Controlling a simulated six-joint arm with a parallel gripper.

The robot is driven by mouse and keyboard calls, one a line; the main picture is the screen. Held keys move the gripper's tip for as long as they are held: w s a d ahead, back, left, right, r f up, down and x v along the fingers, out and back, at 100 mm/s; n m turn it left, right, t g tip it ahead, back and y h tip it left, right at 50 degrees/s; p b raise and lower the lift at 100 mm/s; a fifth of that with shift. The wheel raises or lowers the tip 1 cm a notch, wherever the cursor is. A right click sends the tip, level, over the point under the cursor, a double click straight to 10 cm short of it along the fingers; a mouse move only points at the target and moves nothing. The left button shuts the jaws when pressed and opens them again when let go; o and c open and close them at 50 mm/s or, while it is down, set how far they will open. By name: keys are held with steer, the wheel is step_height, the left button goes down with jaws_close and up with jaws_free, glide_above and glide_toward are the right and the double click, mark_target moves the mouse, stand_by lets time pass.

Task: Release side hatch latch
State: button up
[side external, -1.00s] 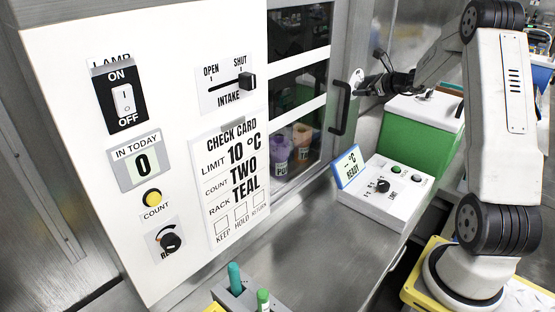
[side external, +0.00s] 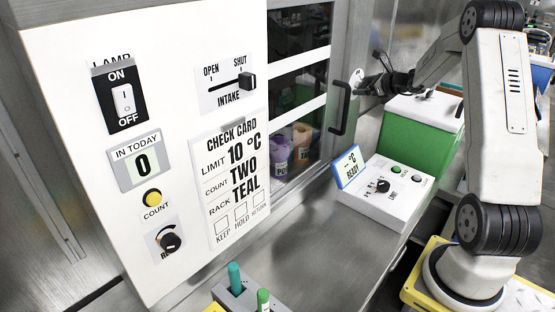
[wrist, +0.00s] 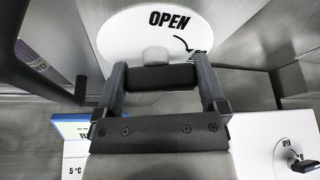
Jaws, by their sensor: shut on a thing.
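The latch is a dark bar (wrist: 160,77) with a grey hub, set in front of a white round plate (wrist: 155,30) marked OPEN with a curved arrow. In the wrist view my gripper (wrist: 160,80) has one finger at each end of the bar and is shut on it. The bar lies almost level in that view. In the side view my gripper (side external: 366,86) reaches in from the right to the small white plate (side external: 356,78), right of the cabinet door's black handle (side external: 340,108). The bar is hard to make out there.
A green box (side external: 420,135) with a white lid stands below my forearm. A white control box (side external: 385,195) with a blue-framed display (side external: 350,166) sits in front of it. The counter's middle is clear.

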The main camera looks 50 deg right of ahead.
steer(key=shift+n, duration=0.4)
stand_by(0.3)
steer(key=n+h, duration=0.1)
steer(key=n, duration=0.1)
steer(key=n+t+h, duration=0.1)
steer(key=n, duration=0.1)
steer(key=shift+a+h, duration=0.2)
steer(key=shift+h, duration=0.2)
steer(key=n+t+h, duration=0.1)
steer(key=n, duration=0.2)
steer(key=n+t, duration=0.1)
steer(key=n, duration=0.1)
steer(key=shift+a+f+n+h, duration=0.1)
steer(key=shift+n+h, duration=0.3)
stand_by(0.3)
steer(key=o, duration=0.9)
